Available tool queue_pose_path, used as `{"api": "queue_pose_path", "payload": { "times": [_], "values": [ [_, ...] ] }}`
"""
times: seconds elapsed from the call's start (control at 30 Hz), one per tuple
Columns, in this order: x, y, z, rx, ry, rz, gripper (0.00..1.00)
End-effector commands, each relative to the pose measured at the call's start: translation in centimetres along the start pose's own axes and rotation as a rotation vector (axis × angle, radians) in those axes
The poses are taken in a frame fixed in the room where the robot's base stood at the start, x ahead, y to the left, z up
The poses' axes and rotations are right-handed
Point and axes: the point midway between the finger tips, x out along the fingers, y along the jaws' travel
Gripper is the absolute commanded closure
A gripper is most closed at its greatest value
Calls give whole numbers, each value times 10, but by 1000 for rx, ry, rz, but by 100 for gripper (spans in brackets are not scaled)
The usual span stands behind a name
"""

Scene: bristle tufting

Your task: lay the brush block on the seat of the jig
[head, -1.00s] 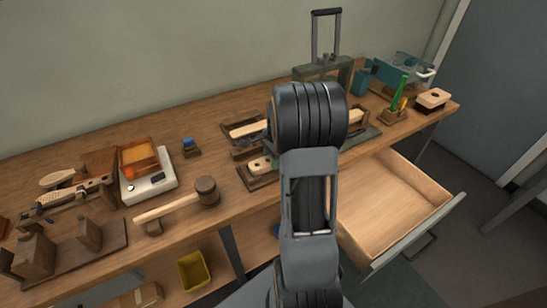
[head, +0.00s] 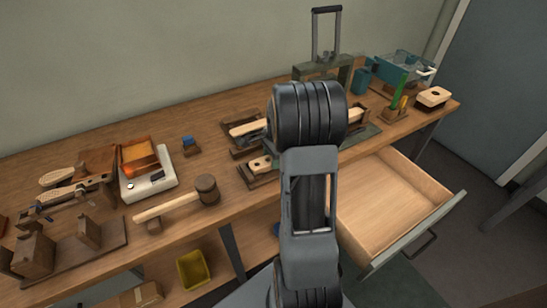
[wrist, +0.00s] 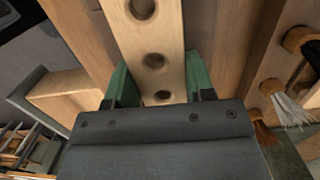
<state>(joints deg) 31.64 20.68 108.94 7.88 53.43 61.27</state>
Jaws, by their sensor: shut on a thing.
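In the wrist view, the brush block (wrist: 146,40) is a pale wooden bar with a row of round dark holes. My gripper (wrist: 158,82) is shut on it, with green finger pads on both sides. Brown wood lies behind and beside the block; I cannot tell whether they touch. In the head view, my arm hides the gripper. A brown wooden fixture (head: 262,180) left of my arm carries a pale piece with a dark hole (head: 262,163). I cannot tell for sure which fixture is the jig, and its seat is not clearly visible.
Bristle tufts in round holders (wrist: 300,40) stand close right of the block in the wrist view. On the bench, a mallet (head: 207,190) lies at left. A drawer (head: 385,205) stands open below the front edge.

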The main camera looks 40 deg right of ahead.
Motion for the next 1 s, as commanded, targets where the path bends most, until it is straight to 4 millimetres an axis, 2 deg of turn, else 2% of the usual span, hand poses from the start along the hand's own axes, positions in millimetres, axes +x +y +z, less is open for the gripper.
{"api": "queue_pose_path", "payload": {
  "times": [0.23, 0.27, 0.3, 0.57, 0.73, 0.93, 1.0],
  "values": [
    [4, 0, 0, 0, 0, 0, 78],
    [4, 0, 0, 0, 0, 0, 50],
    [4, 0, 0, 0, 0, 0, 46],
    [4, 0, 0, 0, 0, 0, 22],
    [4, 0, 0, 0, 0, 0, 21],
    [4, 0, 0, 0, 0, 0, 1],
    [4, 0, 0, 0, 0, 0, 0]
  ]
}}
